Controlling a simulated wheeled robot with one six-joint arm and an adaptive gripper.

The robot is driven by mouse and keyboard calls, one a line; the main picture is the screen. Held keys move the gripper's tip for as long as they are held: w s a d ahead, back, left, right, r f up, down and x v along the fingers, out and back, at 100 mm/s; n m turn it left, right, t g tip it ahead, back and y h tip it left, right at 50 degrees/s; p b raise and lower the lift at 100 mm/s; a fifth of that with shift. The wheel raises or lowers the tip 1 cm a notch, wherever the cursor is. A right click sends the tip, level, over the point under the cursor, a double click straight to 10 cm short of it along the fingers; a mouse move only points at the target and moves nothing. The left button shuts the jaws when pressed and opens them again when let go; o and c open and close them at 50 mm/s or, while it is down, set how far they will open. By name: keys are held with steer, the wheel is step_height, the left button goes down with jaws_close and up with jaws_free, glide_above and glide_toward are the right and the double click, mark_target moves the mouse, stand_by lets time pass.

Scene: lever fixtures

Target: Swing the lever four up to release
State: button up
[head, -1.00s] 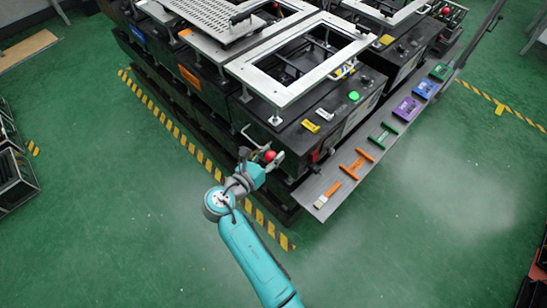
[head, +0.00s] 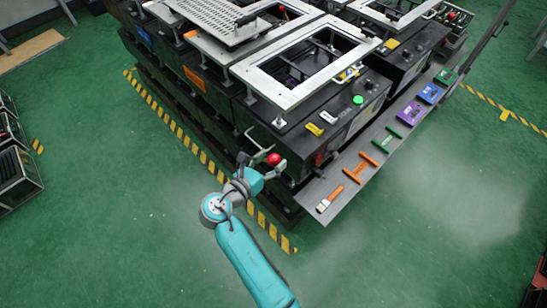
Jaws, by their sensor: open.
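A red ball knob (head: 274,159) shows at the near left corner of the black fixture (head: 290,140) with the white frame top. Its lever arm is mostly hidden, so I cannot tell its angle well. My gripper (head: 262,163) is open just in front of the knob, with one finger on each side and a visible gap between them. The knob sits at the fingertips, and I cannot tell whether a finger touches it. No number that marks lever four is readable.
A grey shelf (head: 335,203) with orange, green and purple items runs along the fixture's right side, close to my gripper. Other black fixtures (head: 200,75) stand behind. Yellow-black tape (head: 180,128) edges the left; the green floor in front is clear.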

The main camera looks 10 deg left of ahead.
steer(key=v, duration=1)
steer(key=shift+s+a, duration=0.1)
steer(key=s+d+f+m+g+y, duration=0.1)
steer(key=s+d+f+m+y, duration=0.15)
steer(key=d+f, duration=0.55)
steer(key=s+d+f+m+g+y, duration=0.1)
steer(key=d+f+m+y, duration=0.15)
steer(key=d+f, duration=0.55)
steer(key=s+d+m+y, duration=0.1)
steer(key=s+d+m, duration=0.4)
steer(key=s+d, duration=0.2)
steer(key=s+d+r+m+y, duration=0.1)
steer(key=s+d+m+y, duration=0.1)
steer(key=s+d+m, duration=0.4)
steer(key=s+d+r+m+t+h, duration=0.1)
steer(key=s+d+r+m+t, duration=0.2)
steer(key=s+r+m, duration=1.2)
step_height(320, 180, up, 5)
steer(key=shift+s+d+f+m, duration=0.2)
steer(key=shift+s+m, duration=0.2)
steer(key=shift+m, duration=0.6)
